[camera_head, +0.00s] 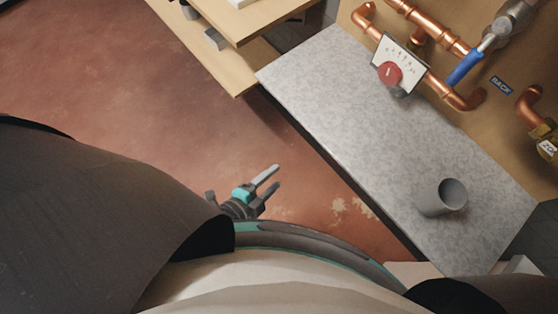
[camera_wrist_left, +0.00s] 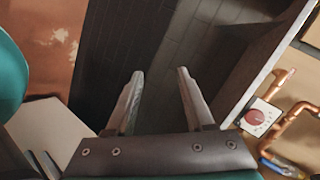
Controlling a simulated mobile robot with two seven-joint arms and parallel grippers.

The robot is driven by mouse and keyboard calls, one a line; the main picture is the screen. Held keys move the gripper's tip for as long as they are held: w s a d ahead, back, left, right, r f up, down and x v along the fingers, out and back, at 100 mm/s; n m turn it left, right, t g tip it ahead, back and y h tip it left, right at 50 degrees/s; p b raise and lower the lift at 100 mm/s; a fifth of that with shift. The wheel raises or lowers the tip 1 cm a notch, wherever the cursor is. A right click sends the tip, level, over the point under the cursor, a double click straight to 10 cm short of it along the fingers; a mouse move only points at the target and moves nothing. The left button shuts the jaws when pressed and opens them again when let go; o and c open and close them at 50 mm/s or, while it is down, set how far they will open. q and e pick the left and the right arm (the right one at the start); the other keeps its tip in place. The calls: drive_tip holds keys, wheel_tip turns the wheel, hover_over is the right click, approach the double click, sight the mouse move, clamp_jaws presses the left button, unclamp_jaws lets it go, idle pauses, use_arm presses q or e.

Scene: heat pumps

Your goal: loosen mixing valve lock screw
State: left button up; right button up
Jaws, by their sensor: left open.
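The mixing valve shows as a red round knob (camera_head: 390,73) in front of a white scale plate (camera_head: 412,61), among copper pipes at the upper right of the head view. A small dark part sits just below the knob; I cannot tell whether it is the lock screw. The red knob also shows at the right edge of the left wrist view (camera_wrist_left: 254,116). My left gripper (camera_head: 273,177) is open and empty, low over the floor side of the counter and well away from the valve. Its two fingers (camera_wrist_left: 160,78) stand apart in the left wrist view. My right gripper is not in view.
A grey speckled counter (camera_head: 345,110) runs below the pipes. A grey cup (camera_head: 442,198) stands near its right end. A blue-handled valve (camera_head: 465,68) is right of the scale plate. A wooden shelf unit (camera_head: 225,50) stands at the upper left. Open red-brown floor (camera_head: 110,80) lies left.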

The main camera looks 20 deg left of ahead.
use_arm(q)
drive_tip(key=shift+s+a+f+n+g+y, duration=0.15)
drive_tip(key=shift+s+a+f+n, duration=0.15)
drive_tip(key=shift+f, duration=0.25)
drive_tip(key=shift+s+a+f+n+g+y, duration=0.2)
drive_tip(key=shift+a+f, duration=0.15)
drive_tip(key=shift+f, duration=0.15)
drive_tip(key=shift+w, duration=0.1)
